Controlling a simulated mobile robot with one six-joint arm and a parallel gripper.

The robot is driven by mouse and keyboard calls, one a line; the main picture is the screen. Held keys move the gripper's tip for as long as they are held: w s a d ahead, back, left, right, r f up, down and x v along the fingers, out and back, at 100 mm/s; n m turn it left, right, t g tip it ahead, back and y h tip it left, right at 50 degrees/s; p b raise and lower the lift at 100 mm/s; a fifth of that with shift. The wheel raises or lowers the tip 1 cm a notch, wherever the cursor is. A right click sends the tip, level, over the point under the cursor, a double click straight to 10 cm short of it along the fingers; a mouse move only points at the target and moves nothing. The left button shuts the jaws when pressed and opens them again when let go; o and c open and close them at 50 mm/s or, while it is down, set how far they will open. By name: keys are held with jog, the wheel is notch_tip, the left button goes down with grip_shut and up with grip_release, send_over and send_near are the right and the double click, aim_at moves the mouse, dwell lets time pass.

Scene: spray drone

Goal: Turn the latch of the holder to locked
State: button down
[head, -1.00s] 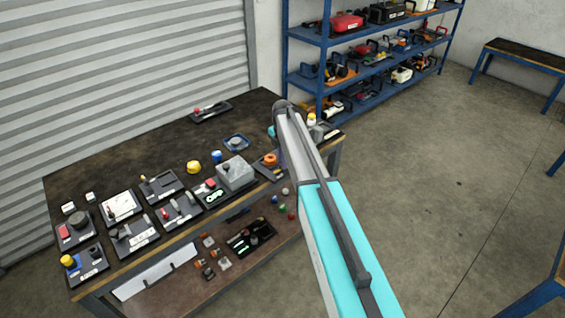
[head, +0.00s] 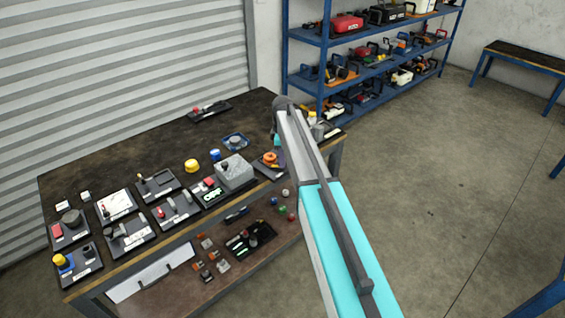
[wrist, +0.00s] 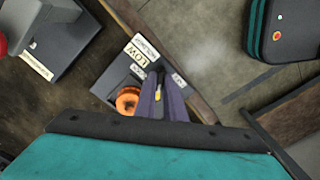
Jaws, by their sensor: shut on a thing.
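The holder (wrist: 117,80) is a dark grey block with white labels, one reading LOW, and an orange round part (wrist: 128,100) on it. In the head view the orange part (head: 270,158) shows near the bench's right end. My gripper (wrist: 160,93) is over the holder, right of the orange part, its dark fingers close together around a small piece with a yellow mark. This piece appears to be the latch (wrist: 158,93); the fingers cover most of it, so its angle cannot be told. In the head view my arm hides the fingertips.
The workbench (head: 80,160) carries several dark fixtures to the left, a grey block (head: 233,172) and a yellow knob (head: 191,166). A lower shelf (head: 175,285) holds small parts. A blue rack (head: 322,75) stands behind. The floor (head: 440,180) to the right is clear.

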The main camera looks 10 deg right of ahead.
jog(key=m+b, duration=0.1)
jog(key=m, duration=0.2)
jog(key=shift+m, duration=0.3)
jog(key=shift+m+b, duration=0.35)
jog(key=shift+m, duration=1.55)
jog(key=c, duration=1.8)
grip_release()
jog(key=shift+c, duration=0.2)
jog(key=shift+r, duration=0.1)
notch_tip(320, 180, up, 14)
jog(key=b, duration=0.3)
jog(key=shift+f, duration=0.2)
